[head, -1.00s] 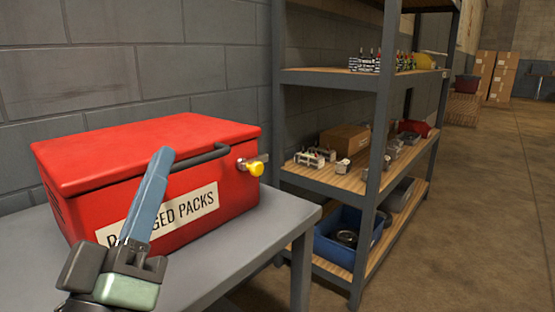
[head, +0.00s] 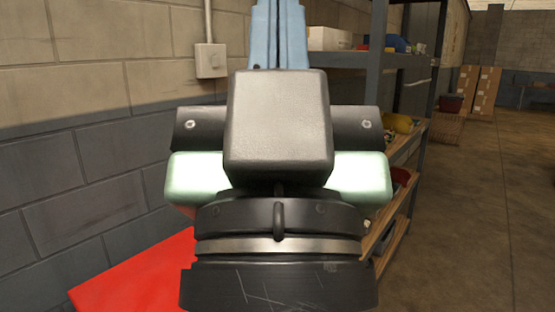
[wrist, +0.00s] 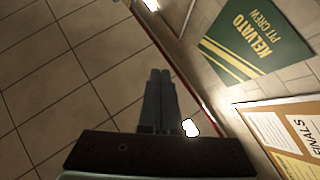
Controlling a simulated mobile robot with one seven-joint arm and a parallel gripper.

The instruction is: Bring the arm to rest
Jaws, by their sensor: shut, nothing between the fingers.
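My gripper (head: 279,35) fills the middle of the head view, raised close to the camera, with its blue fingers pointing up. In the wrist view the two fingers of my gripper (wrist: 161,100) lie side by side, shut with nothing between them. The fingertips point at open space, with the ceiling or upper wall behind. My gripper hides much of the scene behind it in the head view.
The red box (head: 135,275) shows in part at lower left, below my gripper. A shelf rack (head: 375,80) stands behind and to the right. Cardboard boxes (head: 480,90) stand farther back. The floor (head: 470,220) at right is clear. The wrist view shows a green banner (wrist: 262,48) and a notice board (wrist: 290,135).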

